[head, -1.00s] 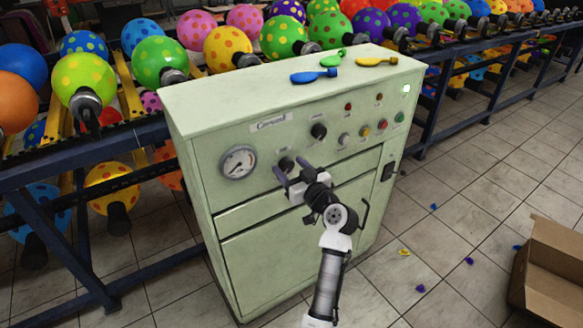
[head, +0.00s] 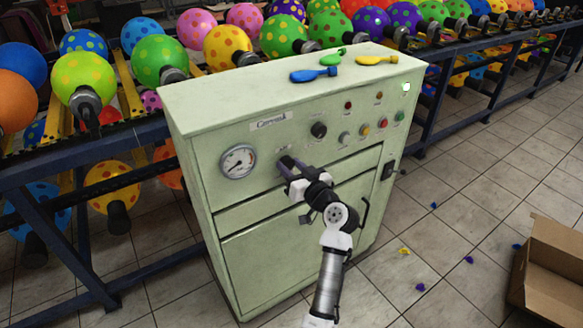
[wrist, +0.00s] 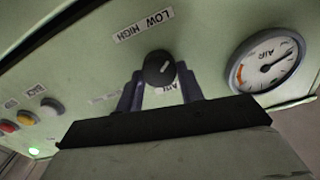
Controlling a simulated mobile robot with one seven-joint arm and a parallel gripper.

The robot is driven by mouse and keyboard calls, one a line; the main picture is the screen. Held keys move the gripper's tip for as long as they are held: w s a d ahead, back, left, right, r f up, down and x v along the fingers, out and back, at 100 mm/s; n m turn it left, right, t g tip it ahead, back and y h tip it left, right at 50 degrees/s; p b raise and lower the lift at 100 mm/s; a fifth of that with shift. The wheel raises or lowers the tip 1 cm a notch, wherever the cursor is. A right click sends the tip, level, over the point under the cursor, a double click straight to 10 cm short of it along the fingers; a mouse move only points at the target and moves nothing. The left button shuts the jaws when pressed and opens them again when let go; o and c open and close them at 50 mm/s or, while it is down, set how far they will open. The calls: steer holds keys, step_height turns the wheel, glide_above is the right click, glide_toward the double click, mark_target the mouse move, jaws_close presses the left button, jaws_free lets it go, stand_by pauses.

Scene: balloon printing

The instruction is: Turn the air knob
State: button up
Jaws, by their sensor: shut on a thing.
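The air knob (wrist: 158,68) is a round black dial with a light pointer mark. In the wrist view it sits between the two dark fingers of my gripper (wrist: 160,88), which is shut on it. In the head view my gripper (head: 288,168) is at the front panel of the pale green machine (head: 225,210), just right of the gauge, and mostly hides the knob. The round air gauge (head: 238,161) also shows in the wrist view (wrist: 267,60).
Another black knob (head: 318,130) and several coloured buttons are to the upper right on the panel. Flat balloons (head: 313,76) lie on the machine top. Balloon racks stand behind. A cardboard box (head: 550,270) is on the floor at the right.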

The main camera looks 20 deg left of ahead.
steer(key=m, duration=0.4)
steer(key=shift+d+p, duration=0.1)
steer(key=shift+p, duration=0.25)
steer(key=m+p, duration=0.1)
steer(key=m, duration=0.4)
steer(key=shift+w+p, duration=0.1)
steer(key=shift+p, duration=0.25)
steer(key=m+p, duration=0.3)
steer(key=m, duration=0.3)
steer(key=shift+p, duration=0.3)
steer(key=shift+f+m+p, duration=0.2)
steer(key=shift+m+p, duration=0.7)
steer(key=shift+m, duration=0.8)
steer(key=o, duration=1)
steer(key=shift+c, duration=0.2)
